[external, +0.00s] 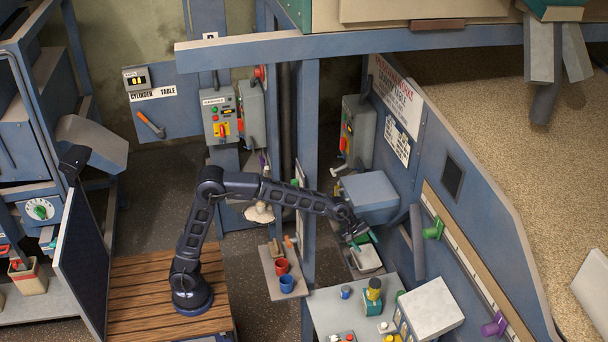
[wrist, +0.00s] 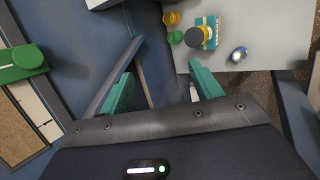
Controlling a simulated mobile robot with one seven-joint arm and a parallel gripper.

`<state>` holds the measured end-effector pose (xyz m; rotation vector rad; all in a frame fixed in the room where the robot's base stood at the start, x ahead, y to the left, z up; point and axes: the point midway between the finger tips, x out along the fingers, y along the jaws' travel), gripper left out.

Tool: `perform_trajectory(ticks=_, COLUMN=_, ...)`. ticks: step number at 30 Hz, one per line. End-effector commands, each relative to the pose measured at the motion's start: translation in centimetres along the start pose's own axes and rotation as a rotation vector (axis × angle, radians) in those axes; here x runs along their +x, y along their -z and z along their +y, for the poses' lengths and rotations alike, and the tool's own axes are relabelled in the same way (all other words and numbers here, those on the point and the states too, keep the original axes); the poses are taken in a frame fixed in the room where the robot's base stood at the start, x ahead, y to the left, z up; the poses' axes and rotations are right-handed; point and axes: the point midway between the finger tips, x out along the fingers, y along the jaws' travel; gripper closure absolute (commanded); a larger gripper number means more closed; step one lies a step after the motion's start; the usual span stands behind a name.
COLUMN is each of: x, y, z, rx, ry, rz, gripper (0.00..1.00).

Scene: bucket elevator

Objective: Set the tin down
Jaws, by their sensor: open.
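My gripper (external: 357,243) is at the end of the outstretched arm, above a small pale tray (external: 367,260). In the wrist view its two teal fingers (wrist: 162,72) are spread apart with nothing held between them. A small blue can (external: 345,292) stands on the grey table, apart from the gripper; it also shows in the wrist view (wrist: 239,55) with a shiny top. It looks like a tin, but I cannot be sure it is the task's one. A pale object near the right finger is partly hidden.
The grey table (external: 323,308) also holds a teal item with a yellow-and-dark top (external: 374,290) and a white-topped box (external: 431,306). A shelf to the left bears a red cup (external: 281,267) and a blue cup (external: 287,284). A dark bar (external: 417,243) stands right of the gripper.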

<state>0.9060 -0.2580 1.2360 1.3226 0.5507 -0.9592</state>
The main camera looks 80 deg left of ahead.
Motion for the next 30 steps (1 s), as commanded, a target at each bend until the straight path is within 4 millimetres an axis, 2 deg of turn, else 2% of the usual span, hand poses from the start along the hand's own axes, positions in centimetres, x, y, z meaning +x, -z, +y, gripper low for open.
perform_trajectory(ticks=1, x=2.9, y=1.5, z=-1.7, rx=-0.038, ry=0.054, rz=0.013, gripper=0.36)
perform_trajectory(ticks=3, x=6.2, y=3.3, z=-4.2, rx=-0.094, ry=0.125, rz=0.032, gripper=0.36)
perform_trajectory(ticks=9, x=14.4, y=8.4, z=-11.7, rx=-0.249, ry=0.314, rz=0.097, gripper=0.36)
perform_trajectory(ticks=12, x=17.4, y=10.6, z=-15.3, rx=-0.318, ry=0.393, rz=0.131, gripper=0.36)
perform_trajectory(ticks=15, x=19.4, y=12.0, z=-18.1, rx=-0.369, ry=0.452, rz=0.158, gripper=0.36)
perform_trajectory(ticks=18, x=20.6, y=13.1, z=-19.9, rx=-0.402, ry=0.488, rz=0.177, gripper=0.36)
perform_trajectory(ticks=26, x=22.0, y=13.7, z=-21.5, rx=-0.423, ry=0.512, rz=0.189, gripper=0.36)
perform_trajectory(ticks=30, x=23.6, y=13.8, z=-22.5, rx=-0.423, ry=0.513, rz=0.189, gripper=0.36)
